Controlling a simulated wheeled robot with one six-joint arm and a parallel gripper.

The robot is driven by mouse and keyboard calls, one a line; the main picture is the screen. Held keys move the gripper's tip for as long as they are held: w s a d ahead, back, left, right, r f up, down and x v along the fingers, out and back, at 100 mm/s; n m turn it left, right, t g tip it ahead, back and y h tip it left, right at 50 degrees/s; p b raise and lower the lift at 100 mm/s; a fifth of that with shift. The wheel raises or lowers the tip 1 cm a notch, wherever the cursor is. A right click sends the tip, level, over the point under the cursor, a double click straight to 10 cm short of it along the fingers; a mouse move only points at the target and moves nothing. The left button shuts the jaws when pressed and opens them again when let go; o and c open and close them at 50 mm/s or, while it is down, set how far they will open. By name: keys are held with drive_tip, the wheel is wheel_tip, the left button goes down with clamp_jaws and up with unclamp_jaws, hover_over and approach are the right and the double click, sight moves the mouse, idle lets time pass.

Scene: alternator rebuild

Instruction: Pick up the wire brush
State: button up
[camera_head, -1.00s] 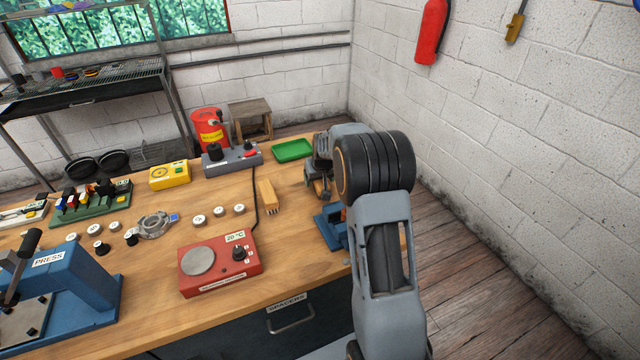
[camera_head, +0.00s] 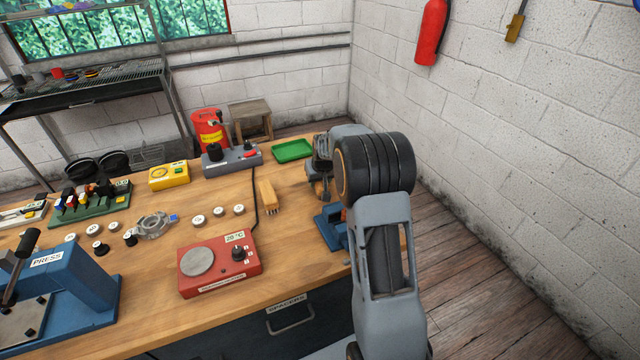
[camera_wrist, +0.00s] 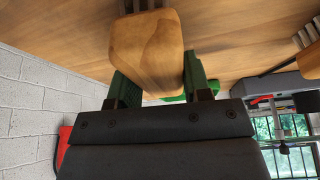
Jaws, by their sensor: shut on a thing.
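My gripper (camera_wrist: 158,90) has its green fingers shut on the sides of a block-shaped wooden handle, which I take for the wire brush (camera_wrist: 148,50). A grey strand-like part shows at its far end, cut by the top of the wrist view. In the head view a small brown part of it (camera_head: 321,188) shows below my gripper, over the right end of the bench; the rest is hidden by my arm. A second, similar wooden brush (camera_head: 267,194) lies on the bench left of my gripper, apart from it.
On the wooden bench (camera_head: 140,275), a green tray (camera_head: 292,150) stands behind my gripper, a grey device (camera_head: 233,160) behind left, and a red hot plate (camera_head: 218,265) in front left. A blue fixture (camera_head: 329,228) sits close below my gripper at the bench edge.

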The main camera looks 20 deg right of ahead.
drive_tip(key=shift+c, duration=1.3)
drive_tip(key=shift+r+p, duration=0.45)
wheel_tip(320, 180, up, 3)
drive_tip(key=shift+f, duration=0.2)
drive_tip(key=s+r, duration=0.1)
drive_tip(key=s+a+r+b, duration=0.1)
drive_tip(key=r, duration=0.1)
drive_tip(key=s+r, duration=0.2)
drive_tip(key=shift+a+r, duration=0.15)
drive_tip(key=shift+a, duration=0.25)
drive_tip(key=s+a+r+b, duration=0.2)
drive_tip(key=s+a+r, duration=0.1)
drive_tip(key=s, duration=0.6)
drive_tip(key=shift+a+r, duration=0.4)
drive_tip(key=shift+r, duration=0.45)
